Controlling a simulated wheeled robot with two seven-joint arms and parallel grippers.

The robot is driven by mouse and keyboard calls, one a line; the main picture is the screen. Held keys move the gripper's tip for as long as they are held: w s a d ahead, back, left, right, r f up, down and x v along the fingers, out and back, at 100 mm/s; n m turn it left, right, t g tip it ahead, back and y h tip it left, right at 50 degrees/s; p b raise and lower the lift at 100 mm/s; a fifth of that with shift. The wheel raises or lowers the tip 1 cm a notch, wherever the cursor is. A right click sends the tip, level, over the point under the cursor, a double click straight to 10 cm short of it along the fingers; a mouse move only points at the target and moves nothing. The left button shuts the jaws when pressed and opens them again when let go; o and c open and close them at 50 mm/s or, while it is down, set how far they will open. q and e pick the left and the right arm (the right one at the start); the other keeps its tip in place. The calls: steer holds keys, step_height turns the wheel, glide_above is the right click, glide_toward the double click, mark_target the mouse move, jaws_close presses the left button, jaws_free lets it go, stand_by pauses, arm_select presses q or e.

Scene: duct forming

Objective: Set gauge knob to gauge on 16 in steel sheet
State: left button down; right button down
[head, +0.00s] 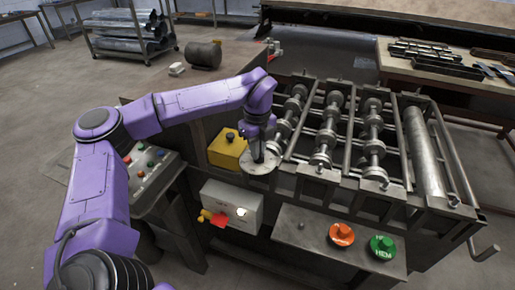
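My purple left arm reaches in from the left over the roll-forming machine (319,183). My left gripper (261,151) points down at a round pale metal dial plate (249,167) on the machine's near left corner. The fingertips are at or just above the middle of the dial. The gripper hides whatever knob is there, and I cannot tell whether it touches or grips one. The dial's marks are too small to read. I see no steel sheet that I can make out clearly. My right gripper is not in view.
A yellow box (227,152) with a black knob sits left of the dial. A grey switch box (232,207) with a red-yellow handle is below. An orange knob (341,235) and a green knob (383,247) stand on the front shelf. A button console (145,170) is at left.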

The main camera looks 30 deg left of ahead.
arm_select(q)
steer(key=shift+m, duration=0.3)
steer(key=m, duration=0.2)
steer(key=shift+m, duration=0.3)
steer(key=m, duration=0.2)
steer(key=shift+r+m, duration=0.1)
steer(key=shift+m, duration=0.3)
steer(key=m+p, duration=0.2)
steer(key=m, duration=0.3)
steer(key=shift+m, duration=0.6)
steer(key=c, duration=1.2)
jaws_free()
